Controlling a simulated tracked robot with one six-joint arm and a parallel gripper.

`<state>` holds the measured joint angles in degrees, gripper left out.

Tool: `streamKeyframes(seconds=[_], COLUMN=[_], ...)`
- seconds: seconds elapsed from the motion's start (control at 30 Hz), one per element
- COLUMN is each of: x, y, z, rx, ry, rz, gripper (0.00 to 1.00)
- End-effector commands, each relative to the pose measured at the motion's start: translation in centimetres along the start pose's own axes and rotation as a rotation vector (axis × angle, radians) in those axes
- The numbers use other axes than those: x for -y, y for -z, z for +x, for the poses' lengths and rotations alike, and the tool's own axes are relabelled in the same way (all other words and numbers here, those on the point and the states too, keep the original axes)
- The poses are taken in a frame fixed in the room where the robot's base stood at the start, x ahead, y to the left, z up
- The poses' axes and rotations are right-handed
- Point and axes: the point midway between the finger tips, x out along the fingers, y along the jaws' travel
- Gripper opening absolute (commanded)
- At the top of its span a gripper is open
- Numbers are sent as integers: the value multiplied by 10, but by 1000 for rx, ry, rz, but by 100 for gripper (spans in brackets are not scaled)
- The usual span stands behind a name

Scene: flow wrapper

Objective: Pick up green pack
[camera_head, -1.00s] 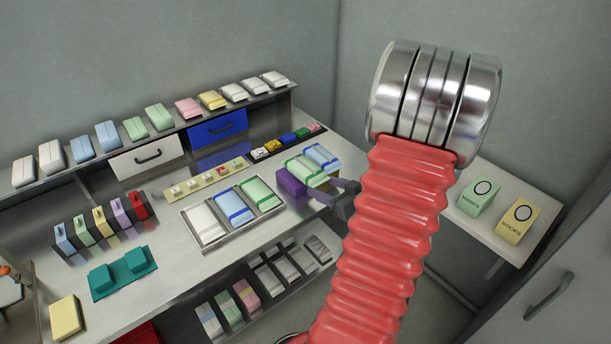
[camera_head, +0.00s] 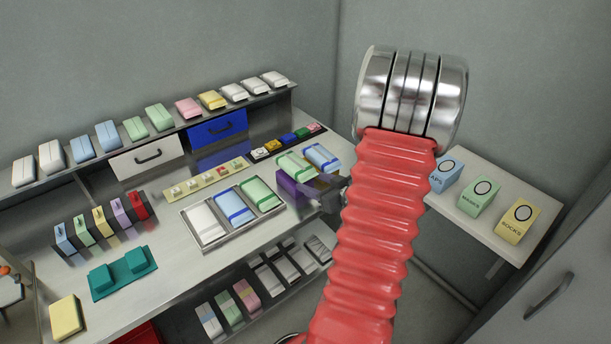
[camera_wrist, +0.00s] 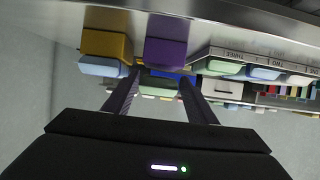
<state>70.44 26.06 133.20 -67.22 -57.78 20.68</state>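A green pack (camera_head: 296,164) with a lighter band is a little above the purple block (camera_head: 290,187), whose top now shows beneath it. My gripper (camera_head: 318,187) reaches in from the right, partly behind my red arm. In the wrist view, which looks upside down, the green pack (camera_wrist: 158,91) lies between the two dark fingers of my gripper (camera_wrist: 157,84). The purple block (camera_wrist: 166,40) shows bare in front of it. The fingers appear closed on the pack's sides, though their contact is small and dark.
A light blue pack (camera_head: 322,156) lies close behind on a yellow-brown block (camera_wrist: 106,44). A metal tray (camera_head: 238,236) with white, blue and green packs is to the left. The back shelf (camera_head: 200,119) holds several packs. Labelled boxes (camera_head: 479,196) stand on the right-hand side table.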

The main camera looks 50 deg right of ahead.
Motion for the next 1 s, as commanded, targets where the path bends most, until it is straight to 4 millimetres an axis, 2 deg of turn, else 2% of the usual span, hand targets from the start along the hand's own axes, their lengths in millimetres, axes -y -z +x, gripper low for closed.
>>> streamKeyframes(seconds=[0.23, 0.6, 1.0], x=[0, 0, 0], y=[0, 0, 8], z=[0, 0, -4], rx=[0, -1, -1], ry=[0, 0, 0], rz=[0, 0, -1], gripper=[50, 24, 24])
